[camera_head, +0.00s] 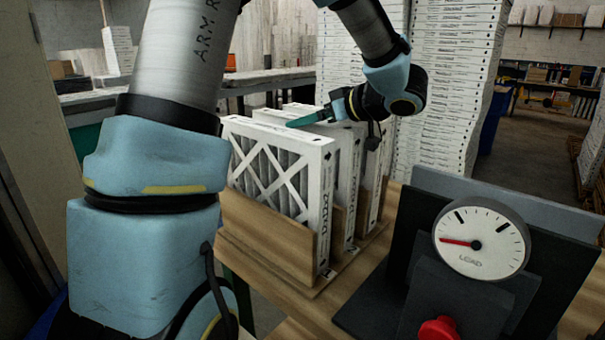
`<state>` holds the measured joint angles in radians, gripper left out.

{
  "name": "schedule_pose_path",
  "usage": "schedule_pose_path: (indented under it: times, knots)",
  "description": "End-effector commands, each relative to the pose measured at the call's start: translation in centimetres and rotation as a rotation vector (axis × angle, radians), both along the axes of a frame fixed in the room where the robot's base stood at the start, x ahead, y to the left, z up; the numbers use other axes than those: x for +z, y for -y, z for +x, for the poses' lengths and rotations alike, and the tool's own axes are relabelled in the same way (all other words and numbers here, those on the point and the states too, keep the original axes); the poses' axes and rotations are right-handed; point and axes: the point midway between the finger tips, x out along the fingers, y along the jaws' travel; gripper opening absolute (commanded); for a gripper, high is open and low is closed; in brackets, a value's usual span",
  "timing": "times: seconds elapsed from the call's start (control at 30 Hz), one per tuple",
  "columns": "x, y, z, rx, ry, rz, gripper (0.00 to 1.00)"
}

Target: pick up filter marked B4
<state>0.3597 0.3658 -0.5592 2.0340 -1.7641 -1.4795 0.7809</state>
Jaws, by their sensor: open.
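Several white-framed pleated filters stand upright side by side in a wooden rack (265,240) on the table. The nearest filter (270,175) shows its crossed lattice face, and dark print runs down its narrow edge. Part of a second filter (346,185) and a further one (373,185) show behind it. The marks on the edges are too small to read, so I cannot tell which is B4. My gripper (305,120) is above the tops of the filters, its teal fingers pointing left. Its jaws are open, with no filter seen between them.
A dark stand with a round gauge (481,238) marked LOAD and a red knob (438,330) is right of the rack. Tall stacks of white boxes (455,90) rise behind. A workbench (265,78) stands at the back left.

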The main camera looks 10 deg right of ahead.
Motion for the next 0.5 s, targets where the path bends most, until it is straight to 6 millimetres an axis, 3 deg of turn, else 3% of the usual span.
schedule_pose_path:
  times: [0.13,0.5]
  knots:
    - [-0.03,0.02,-0.01,0.000,0.000,0.000,0.89]
    - [0.00,0.05,-0.02,0.000,0.000,0.000,0.47]
